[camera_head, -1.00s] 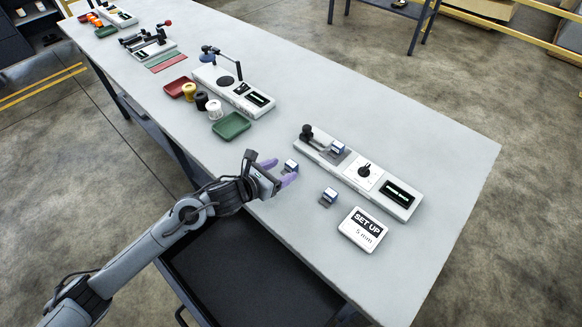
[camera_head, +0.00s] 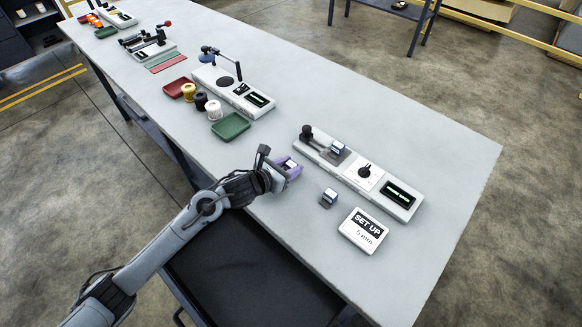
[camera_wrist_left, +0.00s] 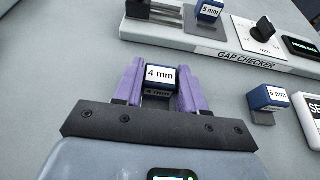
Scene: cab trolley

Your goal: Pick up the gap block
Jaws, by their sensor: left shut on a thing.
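My left gripper (camera_head: 289,172) is at the front part of the bench. Its purple fingers are shut on a small blue and white block labelled 4 mm (camera_wrist_left: 161,75). The block sits between the two fingers in the left wrist view, and its top shows between them in the head view (camera_head: 291,163). I cannot tell whether it touches the bench. A second block (camera_head: 329,197) stands on the bench to the right; its label looks like 6 mm in the left wrist view (camera_wrist_left: 265,97). A third block (camera_head: 337,149), labelled 5 mm (camera_wrist_left: 209,11), sits on the gap checker (camera_wrist_left: 215,45). My right gripper is out of view.
The gap checker with its knob (camera_head: 364,171) and display (camera_head: 398,194) lies behind the gripper. A SET UP sign (camera_head: 363,231) stands at the right. A green tray (camera_head: 231,127) and several spools are to the left. The bench's far right is clear.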

